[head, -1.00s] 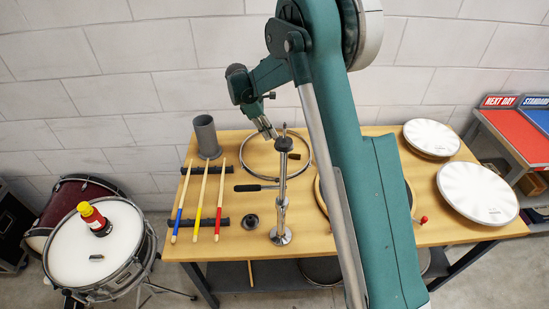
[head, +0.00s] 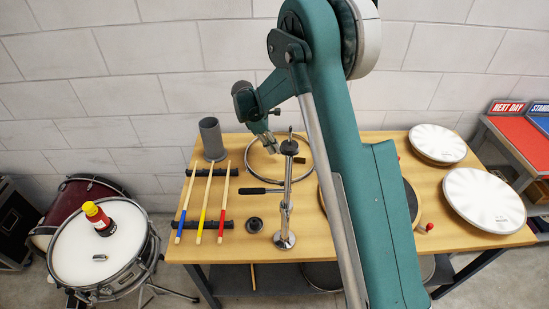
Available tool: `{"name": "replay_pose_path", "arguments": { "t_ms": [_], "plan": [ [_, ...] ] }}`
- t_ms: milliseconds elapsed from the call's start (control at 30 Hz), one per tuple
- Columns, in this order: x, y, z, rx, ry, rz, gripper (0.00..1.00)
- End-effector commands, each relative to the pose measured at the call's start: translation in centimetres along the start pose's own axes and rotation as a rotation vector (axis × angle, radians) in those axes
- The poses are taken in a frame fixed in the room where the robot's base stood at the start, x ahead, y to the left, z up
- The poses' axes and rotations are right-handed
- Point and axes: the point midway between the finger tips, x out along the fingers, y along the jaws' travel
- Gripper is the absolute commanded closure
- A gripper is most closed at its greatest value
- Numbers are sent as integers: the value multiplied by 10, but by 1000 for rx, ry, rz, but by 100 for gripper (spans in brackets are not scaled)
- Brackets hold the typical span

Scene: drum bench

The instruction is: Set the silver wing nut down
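My gripper (head: 271,148) points down over the back of the wooden bench (head: 350,240), just left of the top of a chrome cymbal stand (head: 286,200). The stand is upright, with a dark round pad (head: 289,147) and a thin metal tip (head: 290,131) at its top. My fingertips look small and pale, and I cannot tell whether they are open or shut or hold anything. I cannot make out the silver wing nut for certain at this size. A metal hoop (head: 312,158) lies on the bench behind the stand.
Drumsticks (head: 204,200) lie across dark rests, left of a small black round part (head: 254,225). A grey cup (head: 212,139) stands behind them. White drumheads (head: 482,201) lie at right. My arm hides the bench middle.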

Motion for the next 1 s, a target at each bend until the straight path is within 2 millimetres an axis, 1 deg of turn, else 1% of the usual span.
{"name": "replay_pose_path", "arguments": {
  "t_ms": [33, 167, 567, 667, 900, 1000],
  "plan": [
    [6, 0, -3, 0, 0, 0, 100],
    [15, 0, -6, 0, 0, 0, 100],
    [18, 0, -7, 0, 0, 0, 100],
    [24, 0, -10, 0, 0, 0, 100],
    [47, 0, -19, 0, 0, 0, 100],
    [50, 0, -21, 0, 0, 0, 100]
  ]
}}
